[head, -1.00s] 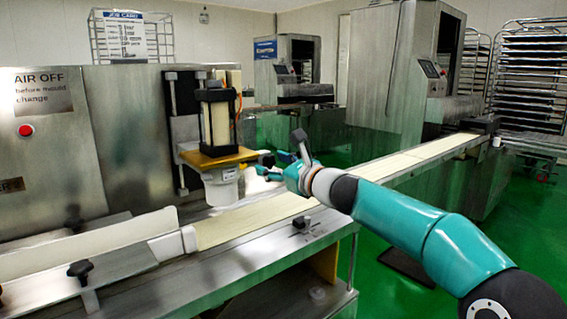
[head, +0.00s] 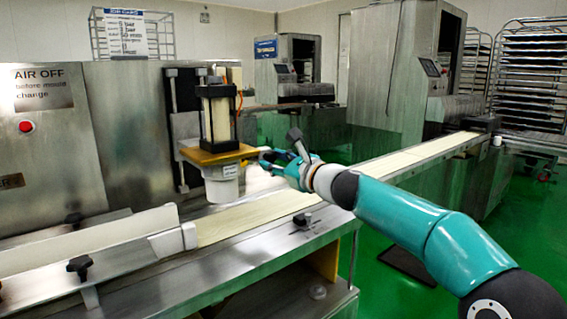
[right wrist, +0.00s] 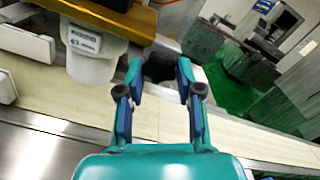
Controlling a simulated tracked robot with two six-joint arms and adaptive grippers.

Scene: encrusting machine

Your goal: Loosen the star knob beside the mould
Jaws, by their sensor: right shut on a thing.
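The white mould (head: 221,184) hangs under a brass-coloured plate (head: 215,154) on the machine. It also shows at the upper left of the right wrist view (right wrist: 92,58). My right gripper (head: 266,159) is at the right side of the plate and mould. In the right wrist view, its two teal fingers (right wrist: 160,72) stand on either side of the dark star knob (right wrist: 158,68) and are shut on it. In the head view the fingers largely hide this knob. My left gripper is not in view.
A pale conveyor belt (head: 262,211) runs below the mould toward the back right. Other dark knobs stand on the machine's front (head: 80,266) and the belt's near rail (head: 302,220). White guide walls (head: 100,238) are at the left.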

